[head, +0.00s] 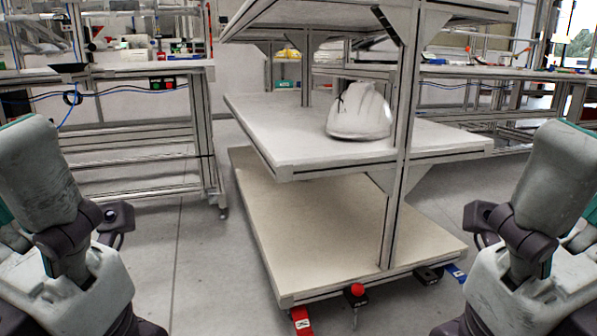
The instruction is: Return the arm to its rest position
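A white helmet shell (360,111) sits on the middle shelf (270,120) of a metal rack, close to the rack's front post. Parts of my two arms show at the left and right edges of the head view, both folded close to me and well apart from the rack. Neither gripper can be made out in the picture. Nothing of mine touches the helmet shell.
The rack's bottom shelf (310,215) is bare, and the rack stands on wheeled feet with a red brake pedal (301,320). A workbench (140,72) stands at the back left. The grey floor (200,265) between my arms and the rack is clear.

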